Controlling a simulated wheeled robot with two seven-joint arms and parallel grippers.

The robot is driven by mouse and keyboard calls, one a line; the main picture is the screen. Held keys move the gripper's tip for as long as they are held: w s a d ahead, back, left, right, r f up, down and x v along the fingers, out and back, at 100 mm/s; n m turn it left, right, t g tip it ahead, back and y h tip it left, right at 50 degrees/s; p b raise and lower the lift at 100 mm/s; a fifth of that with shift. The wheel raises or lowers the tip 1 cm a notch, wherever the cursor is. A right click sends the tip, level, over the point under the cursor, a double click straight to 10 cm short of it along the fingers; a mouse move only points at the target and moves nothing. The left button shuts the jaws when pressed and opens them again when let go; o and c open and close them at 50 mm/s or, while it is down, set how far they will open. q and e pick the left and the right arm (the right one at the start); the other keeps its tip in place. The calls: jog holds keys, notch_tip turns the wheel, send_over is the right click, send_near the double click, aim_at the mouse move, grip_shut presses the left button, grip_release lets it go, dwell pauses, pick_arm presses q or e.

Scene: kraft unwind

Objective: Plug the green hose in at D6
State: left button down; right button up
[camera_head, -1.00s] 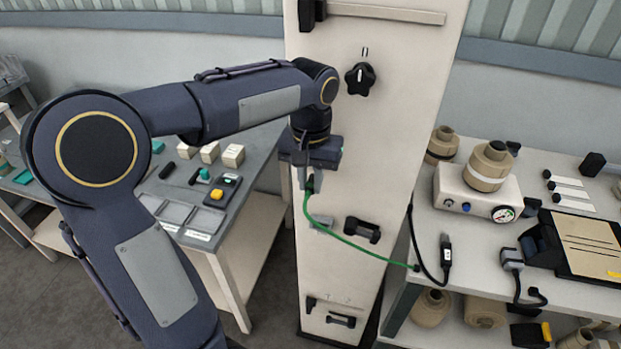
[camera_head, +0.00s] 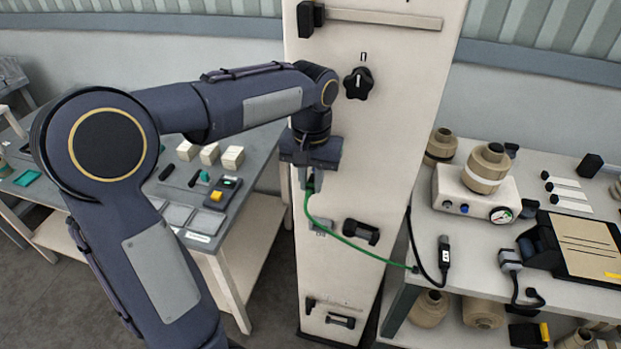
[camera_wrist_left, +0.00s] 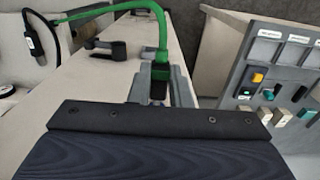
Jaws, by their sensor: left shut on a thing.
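The green hose (camera_head: 345,240) runs from the edge of the right-hand bench to my left gripper (camera_head: 309,180), which is shut on its dark plug end. In the left wrist view, the green hose (camera_wrist_left: 162,30) arches up and away from the dark plug (camera_wrist_left: 159,88) between the fingers of my left gripper (camera_wrist_left: 160,86). The held end is in front of the tall pale panel (camera_head: 380,130). A grey socket piece (camera_head: 320,226) sits on the panel just below the gripper. Its label is too small to read, so I cannot tell where D6 is. My right gripper is out of view.
The panel carries a black knob (camera_head: 359,83) and a black handle (camera_head: 361,232). A black cable (camera_head: 443,250) hangs beside the panel over the right bench (camera_head: 470,240). The left bench (camera_head: 225,225) holds small blocks and a button box.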

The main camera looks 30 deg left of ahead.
pick_arm(q)
jog(key=shift+w+a+p, duration=0.15)
jog(key=shift+w+p, duration=0.4)
jog(key=shift+w, duration=0.05)
dwell(1.3)
jog(key=c, duration=1.3)
grip_release()
jog(key=shift+o, duration=0.2)
